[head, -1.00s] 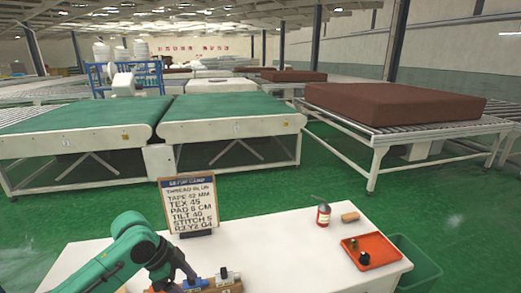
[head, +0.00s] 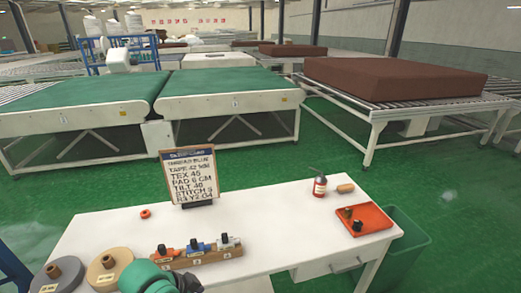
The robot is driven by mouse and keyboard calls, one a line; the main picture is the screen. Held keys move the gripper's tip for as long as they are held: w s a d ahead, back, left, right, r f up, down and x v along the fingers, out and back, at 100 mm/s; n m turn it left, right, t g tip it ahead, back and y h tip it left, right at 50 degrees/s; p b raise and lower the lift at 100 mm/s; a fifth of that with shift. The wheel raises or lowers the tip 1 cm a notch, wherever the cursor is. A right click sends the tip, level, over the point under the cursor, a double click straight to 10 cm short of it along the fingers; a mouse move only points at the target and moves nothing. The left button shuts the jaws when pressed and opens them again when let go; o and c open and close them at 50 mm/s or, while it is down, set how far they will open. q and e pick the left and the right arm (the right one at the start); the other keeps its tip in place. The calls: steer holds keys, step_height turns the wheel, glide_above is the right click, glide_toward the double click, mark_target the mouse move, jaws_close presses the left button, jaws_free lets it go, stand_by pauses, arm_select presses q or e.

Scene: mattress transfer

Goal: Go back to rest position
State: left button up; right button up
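A green and dark arm end, which looks like my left gripper (head: 186,281), shows at the bottom edge, close in front of a wooden rack (head: 208,257). Its fingers are mostly cut off, so I cannot tell whether it is open or shut. My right gripper is out of view. The rack holds small orange, blue and white pieces with dark tops. A white worktable (head: 262,213) bears the rack, and a sign board (head: 190,175) with printed settings stands upright on its far side.
Two large spools, one grey (head: 40,281) and one tan (head: 93,273), lie at the lower left. An orange ring (head: 145,213), a red-labelled bottle (head: 320,186) and an orange tray (head: 372,216) are on the table. Green conveyors (head: 225,91) and a brown mattress (head: 395,77) stand beyond.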

arm_select(q)
steer(key=s+a+f+n+y, duration=0.3)
steer(key=s+a+n+y, duration=0.1)
steer(key=s+a+n, duration=0.5)
step_height(320, 180, down, 21)
steer(key=s+m+g, duration=0.1)
steer(key=s+m, duration=0.1)
steer(key=s+a+f+g, duration=0.1)
steer(key=s+a+f, duration=0.2)
steer(key=s+f, duration=1.3)
steer(key=shift+s, duration=0.7)
steer(key=shift+f, duration=0.1)
